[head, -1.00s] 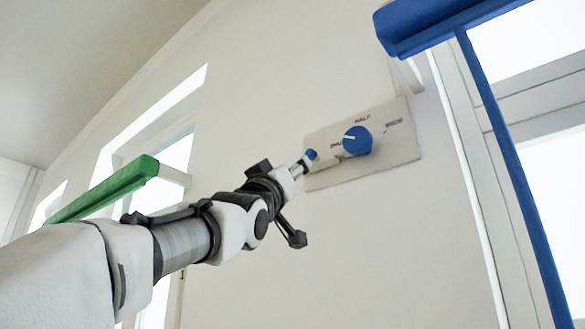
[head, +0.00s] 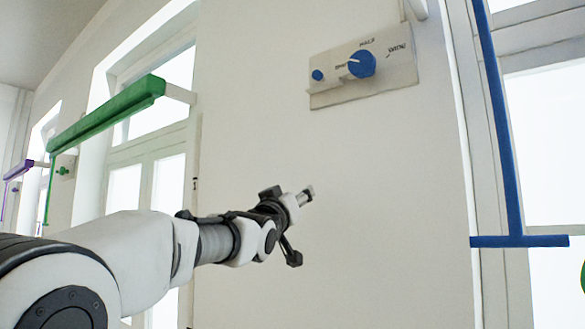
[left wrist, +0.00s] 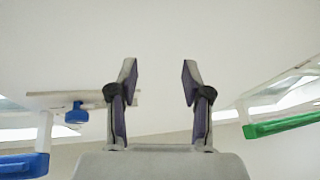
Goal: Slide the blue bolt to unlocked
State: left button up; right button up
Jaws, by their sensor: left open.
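A pale panel (head: 388,84) is on the white wall in the head view. It carries a large round blue knob (head: 362,64) with a white mark, ringed by small labels such as HALF and WIDE. A small blue round piece (head: 317,75) sits at its left end; I cannot tell whether this is the bolt. No lock label is readable. My left gripper (head: 307,195) is below the panel, apart from it. In the left wrist view my left gripper (left wrist: 160,85) is open and empty, and the blue knob (left wrist: 77,114) shows left of the fingers. My right gripper is not in view.
A blue vertical rod (head: 507,150) with a crossbar (head: 520,241) hangs at the right by a window. A green roller bar (head: 100,115) juts out above the left window. The wall around my left gripper is clear.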

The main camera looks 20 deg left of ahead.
pick_arm(q)
jog(key=shift+w+f, duration=0.1)
jog(key=shift+f, duration=0.5)
jog(key=shift+w, duration=0.1)
